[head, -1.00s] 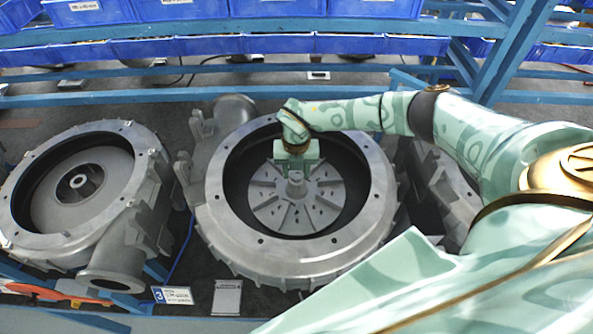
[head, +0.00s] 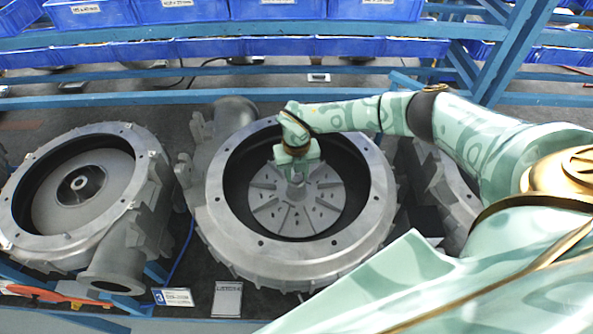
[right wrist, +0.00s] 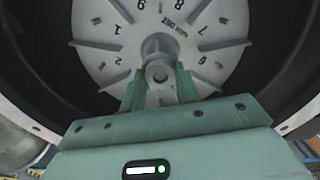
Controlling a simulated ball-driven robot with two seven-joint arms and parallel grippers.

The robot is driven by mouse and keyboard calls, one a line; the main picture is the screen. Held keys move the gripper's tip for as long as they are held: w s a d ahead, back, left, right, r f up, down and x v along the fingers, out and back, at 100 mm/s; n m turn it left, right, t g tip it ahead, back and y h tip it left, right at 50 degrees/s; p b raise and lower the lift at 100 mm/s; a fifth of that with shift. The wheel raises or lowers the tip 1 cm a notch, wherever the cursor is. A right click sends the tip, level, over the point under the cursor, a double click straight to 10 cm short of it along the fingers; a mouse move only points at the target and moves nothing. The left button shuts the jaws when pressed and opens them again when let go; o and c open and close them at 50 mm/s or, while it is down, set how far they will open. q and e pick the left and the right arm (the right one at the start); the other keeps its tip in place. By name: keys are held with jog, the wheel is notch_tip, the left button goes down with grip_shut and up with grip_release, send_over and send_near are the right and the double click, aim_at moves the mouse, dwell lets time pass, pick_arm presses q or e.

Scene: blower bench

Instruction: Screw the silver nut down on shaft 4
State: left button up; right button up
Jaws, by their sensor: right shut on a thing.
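The middle blower housing (head: 225,220) is a grey metal ring with a silver bladed impeller (head: 270,208) inside. My right gripper (head: 296,178) reaches down into it at the impeller's centre. In the right wrist view, its two green fingers (right wrist: 160,82) are shut around a small round grey piece with a hole, which I take as the silver nut (right wrist: 159,73). The nut sits in line with the hub and shaft (right wrist: 158,45); the fingers partly hide it, so I cannot tell how far down it is. My left gripper is out of view.
Another open housing (head: 140,195) stands on the left, and a third (head: 447,190) is partly behind my right arm. A blue "3" label (head: 173,296) and a white card (head: 227,299) lie in front. Blue bins (head: 280,10) line the rack behind.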

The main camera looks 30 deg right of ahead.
jog(key=m, duration=0.7)
jog(key=shift+a, duration=0.1)
jog(key=m, duration=0.7)
jog(key=shift+s+m, duration=0.1)
jog(key=shift+m, duration=0.2)
jog(key=m, duration=0.7)
jog(key=o, duration=0.8)
jog(key=shift+o, duration=0.2)
jog(key=shift+w+a, duration=0.1)
jog(key=shift+w, duration=0.1)
